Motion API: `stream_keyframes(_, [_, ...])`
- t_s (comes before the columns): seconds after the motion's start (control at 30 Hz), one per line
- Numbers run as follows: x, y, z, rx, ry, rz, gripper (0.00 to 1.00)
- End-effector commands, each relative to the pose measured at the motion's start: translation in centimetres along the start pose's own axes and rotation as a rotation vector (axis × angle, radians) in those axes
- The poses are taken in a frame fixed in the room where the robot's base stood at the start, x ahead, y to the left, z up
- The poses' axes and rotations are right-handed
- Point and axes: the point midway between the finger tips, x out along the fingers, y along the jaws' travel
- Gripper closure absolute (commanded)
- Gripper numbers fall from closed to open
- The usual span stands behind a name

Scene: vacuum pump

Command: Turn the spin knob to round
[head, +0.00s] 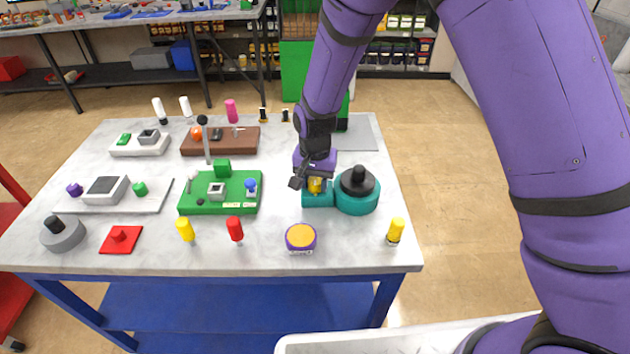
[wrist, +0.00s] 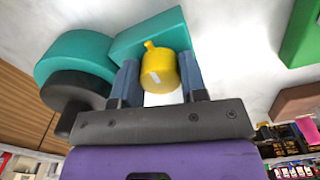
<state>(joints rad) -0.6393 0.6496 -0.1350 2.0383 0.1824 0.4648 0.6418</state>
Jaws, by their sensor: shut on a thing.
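The teal vacuum pump (head: 357,204) stands at the right of the marble table, with a square block beside its round body. A yellow knob (head: 315,185) with a pointed tab is on the block. My gripper (wrist: 159,76) is shut on the yellow knob, one finger on each side. In the head view my gripper (head: 313,181) comes down onto the block and partly hides the knob.
A black cap (head: 357,181) tops the pump's round body, close beside my gripper. A green board (head: 220,205) with small controls lies to the left. A purple-and-orange round item (head: 300,237) and a yellow-topped piece (head: 395,230) stand near the front edge.

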Motion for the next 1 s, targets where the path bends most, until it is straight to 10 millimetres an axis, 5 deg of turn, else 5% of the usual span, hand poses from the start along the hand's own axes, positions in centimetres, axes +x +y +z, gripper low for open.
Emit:
stream_keyframes(0.2, [0.0,-0.1,-0.1,0.001,0.002,-0.002,0.84])
stream_keyframes(0.23, [0.0,-0.1,-0.1,0.001,0.002,-0.002,0.56])
stream_keyframes(0.33, [0.0,0.0,-0.1,0.001,0.001,-0.001,0.35])
stream_keyframes(0.67, [-0.3,0.0,0.0,0.000,0.001,-0.001,0.35])
stream_keyframes(1.0, [-5.6,-0.1,-0.1,0.000,0.004,-0.004,0.35])
